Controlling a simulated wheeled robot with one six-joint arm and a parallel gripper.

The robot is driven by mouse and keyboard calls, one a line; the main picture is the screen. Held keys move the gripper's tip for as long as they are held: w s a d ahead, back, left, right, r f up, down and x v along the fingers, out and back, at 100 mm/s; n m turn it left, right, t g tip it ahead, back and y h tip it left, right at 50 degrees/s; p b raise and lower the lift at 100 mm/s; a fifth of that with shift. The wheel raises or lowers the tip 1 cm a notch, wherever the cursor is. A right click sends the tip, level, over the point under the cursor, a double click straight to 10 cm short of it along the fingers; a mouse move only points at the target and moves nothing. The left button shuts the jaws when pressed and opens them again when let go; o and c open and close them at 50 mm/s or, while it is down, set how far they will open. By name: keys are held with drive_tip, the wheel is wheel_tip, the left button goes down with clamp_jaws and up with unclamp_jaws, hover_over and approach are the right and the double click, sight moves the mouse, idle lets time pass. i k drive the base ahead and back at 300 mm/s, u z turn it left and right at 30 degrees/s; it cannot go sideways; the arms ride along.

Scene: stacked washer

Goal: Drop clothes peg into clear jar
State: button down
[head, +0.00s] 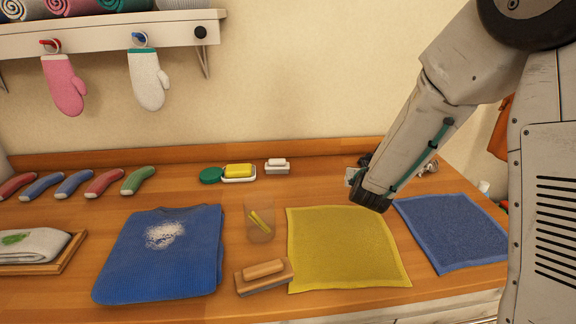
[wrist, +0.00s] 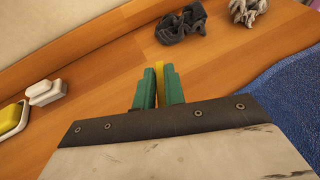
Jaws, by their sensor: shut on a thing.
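The clear jar (head: 252,233) stands on the wooden counter between the blue sweater and the yellow cloth, in the head view. Something yellow, like a peg, leans inside it. In the wrist view my gripper (wrist: 158,88) has green fingers shut on a thin yellow clothes peg (wrist: 160,64), with only part of it showing between them. In the head view my forearm hides the fingers and peg. My gripper is over the back of the counter, to the right of the jar. The jar is outside the wrist view.
The blue sweater (head: 185,262) lies left of the jar, the yellow cloth (head: 340,255) right. A wooden brush (head: 264,278) lies in front. Soap in a dish (head: 239,172) sits behind. Dark crumpled items (wrist: 181,24) lie near my gripper; a blue cloth (head: 450,230) lies right.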

sight(260, 227)
drive_tip(key=z, duration=2.5)
drive_tip(key=k, duration=0.85)
drive_tip(key=u, duration=2.2)
drive_tip(key=i, duration=0.5)
